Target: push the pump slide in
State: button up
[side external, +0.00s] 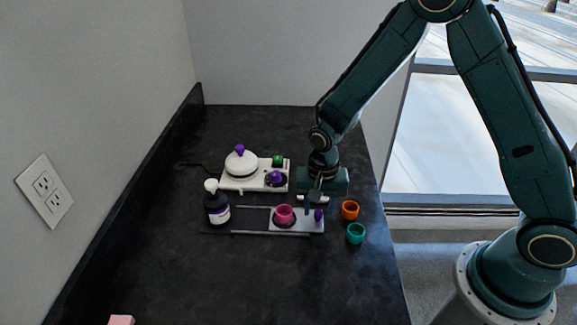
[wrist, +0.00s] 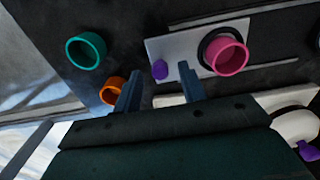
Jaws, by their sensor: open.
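The slide is a light grey plate (side external: 303,226) with a purple knob (side external: 318,214) at its right end and a pink cup (side external: 284,214) in a dark ring. In the wrist view the plate (wrist: 180,48), knob (wrist: 160,69) and pink cup (wrist: 227,56) show too. My gripper (side external: 316,203) points down over the plate's right end. Its jaws are open, and in the wrist view (wrist: 160,75) the knob appears between the fingertips. I cannot tell whether they touch it.
An orange cup (side external: 350,210) and a teal cup (side external: 356,233) stand right of the slide. Behind it is a white base (side external: 245,185) with a white domed pot (side external: 241,163), a green knob and a purple knob. The front of the dark counter (side external: 230,280) is mostly clear.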

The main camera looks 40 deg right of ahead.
aim_at(276, 219)
jog(key=shift+f, duration=0.5)
jog(key=shift+c, duration=0.2)
grip_shut()
jog(key=shift+w+a, duration=3.7)
jog(key=shift+o, duration=0.2)
grip_release()
jog(key=shift+a, duration=0.1)
